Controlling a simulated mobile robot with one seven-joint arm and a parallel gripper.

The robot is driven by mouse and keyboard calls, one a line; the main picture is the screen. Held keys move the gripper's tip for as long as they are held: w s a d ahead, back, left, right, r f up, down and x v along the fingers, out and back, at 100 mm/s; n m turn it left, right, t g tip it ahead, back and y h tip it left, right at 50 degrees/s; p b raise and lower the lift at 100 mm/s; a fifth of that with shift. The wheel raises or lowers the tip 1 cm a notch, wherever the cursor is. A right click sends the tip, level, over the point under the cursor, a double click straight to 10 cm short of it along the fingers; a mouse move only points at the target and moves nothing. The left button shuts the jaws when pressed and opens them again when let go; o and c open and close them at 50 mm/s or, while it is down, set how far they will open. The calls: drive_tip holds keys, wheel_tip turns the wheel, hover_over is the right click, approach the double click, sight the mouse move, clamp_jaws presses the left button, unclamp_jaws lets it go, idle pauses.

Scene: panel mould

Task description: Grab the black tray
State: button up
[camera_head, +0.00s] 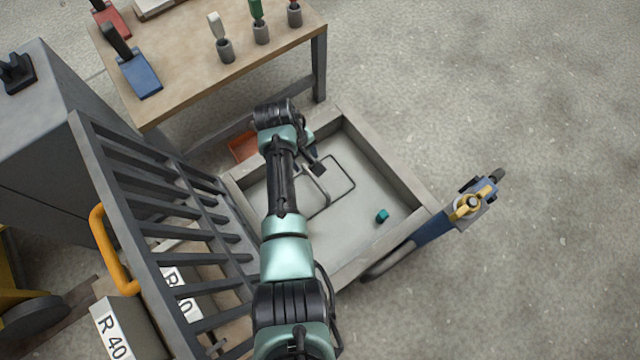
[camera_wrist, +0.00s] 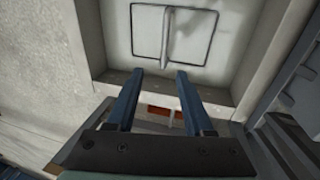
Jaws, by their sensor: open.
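I cannot make out a black tray in either view. My gripper (camera_head: 308,160) is over the far left part of the grey panel mould (camera_head: 385,160). In the wrist view its two blue fingers (camera_wrist: 159,75) are apart, with nothing held between them. My arm hides part of the mould.
A small teal block (camera_head: 382,216) lies in the mould. An orange-red object (camera_head: 243,147) is beyond its far left wall. A barred grey rack (camera_head: 160,215) stands left. A wooden table (camera_head: 190,75) holds tools. A blue-yellow clamp (camera_head: 468,205) sits right. Floor at right is clear.

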sight(314, 178)
drive_tip(key=b+x, duration=0.2)
drive_tip(key=x, duration=0.1)
drive_tip(key=s+b+x, duration=0.1)
drive_tip(key=b+x, duration=0.1)
drive_tip(key=x, duration=0.1)
drive_tip(key=b+x, duration=0.2)
drive_tip(key=x, duration=0.1)
drive_tip(key=shift+s+f, duration=0.15)
drive_tip(key=shift+f, duration=0.05)
drive_tip(key=b+x, duration=0.5)
drive_tip(key=b, duration=0.1)
drive_tip(key=shift+f, duration=0.1)
clamp_jaws()
idle(0.9)
